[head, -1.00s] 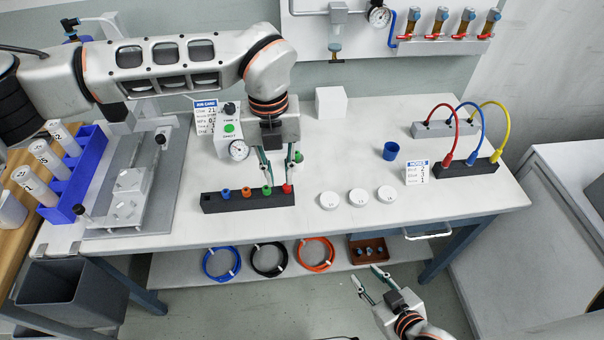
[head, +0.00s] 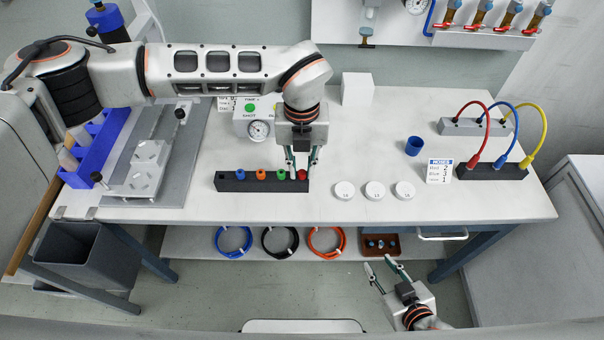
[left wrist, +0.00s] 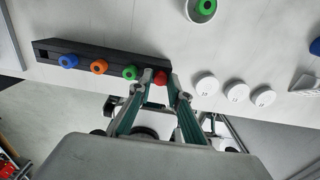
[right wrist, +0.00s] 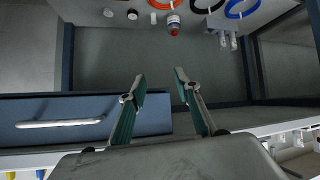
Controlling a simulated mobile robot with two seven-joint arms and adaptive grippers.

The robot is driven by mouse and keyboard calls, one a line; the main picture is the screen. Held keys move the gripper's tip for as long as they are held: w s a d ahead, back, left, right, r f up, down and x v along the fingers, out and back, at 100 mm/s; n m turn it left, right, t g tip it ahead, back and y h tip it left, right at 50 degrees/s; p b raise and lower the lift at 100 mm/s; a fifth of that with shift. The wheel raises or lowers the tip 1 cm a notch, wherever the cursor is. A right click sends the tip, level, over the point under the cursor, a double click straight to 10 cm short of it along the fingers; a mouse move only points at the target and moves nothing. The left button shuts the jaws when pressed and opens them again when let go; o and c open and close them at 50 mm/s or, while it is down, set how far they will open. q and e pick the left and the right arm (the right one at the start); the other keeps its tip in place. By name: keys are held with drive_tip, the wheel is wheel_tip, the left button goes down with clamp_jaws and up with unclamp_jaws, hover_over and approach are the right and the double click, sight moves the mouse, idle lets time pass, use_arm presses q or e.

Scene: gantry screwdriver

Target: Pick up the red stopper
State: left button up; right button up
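The red stopper (head: 303,174) stands at the right end of a black rack (head: 240,184), in line with a green stopper (head: 282,174), an orange stopper (head: 261,174) and a blue stopper (head: 239,175). My left gripper (head: 302,172) points down over that end. Its fingers are apart, one on each side of the red stopper; whether they touch it I cannot tell. In the left wrist view the red stopper (left wrist: 159,77) shows between the fingertips (left wrist: 159,80), with the green stopper (left wrist: 130,72) close beside the left finger. My right gripper (right wrist: 160,82) is open and empty, in front of the table.
White discs (head: 374,190) lie right of the rack. A metal fixture (head: 147,170) is at left.

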use_arm(q)
drive_tip(key=shift+f, duration=0.25)
use_arm(e)
drive_tip(key=shift+w+d, duration=0.1)
use_arm(q)
drive_tip(key=c, duration=0.3)
drive_tip(key=shift+c, duration=0.2)
use_arm(e)
drive_tip(key=shift+r, duration=0.1)
use_arm(q)
drive_tip(key=shift+r, duration=0.1)
